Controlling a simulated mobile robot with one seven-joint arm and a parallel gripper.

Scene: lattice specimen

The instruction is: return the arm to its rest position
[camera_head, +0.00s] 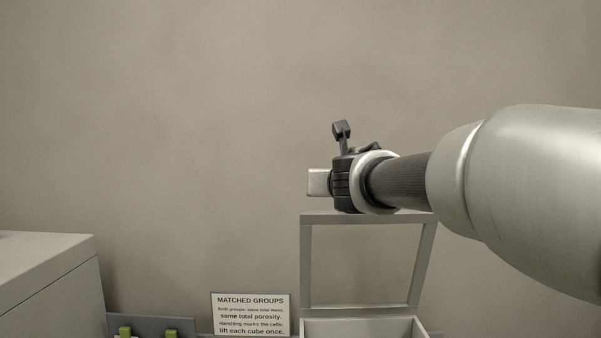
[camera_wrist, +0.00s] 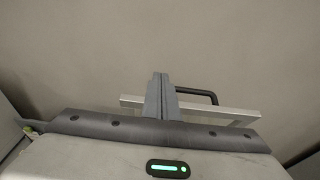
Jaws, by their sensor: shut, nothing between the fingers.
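My arm (camera_head: 520,185) reaches in from the right in the head view, raised in front of the wall. Its dark wrist end is above the top edge of an open framed lid. In the wrist view my gripper (camera_wrist: 160,77) is shut, its two grey fingers together with nothing between them. In the head view the fingers are hard to make out against the dark wrist parts.
The lid (camera_head: 305,265) stands up from a pale box (camera_head: 362,329) at the bottom. A "MATCHED GROUPS" sign (camera_head: 250,314) and a grey holder with green-topped items (camera_head: 150,323) are left of it. A grey cabinet (camera_head: 45,270) stands far left. The upper left is clear.

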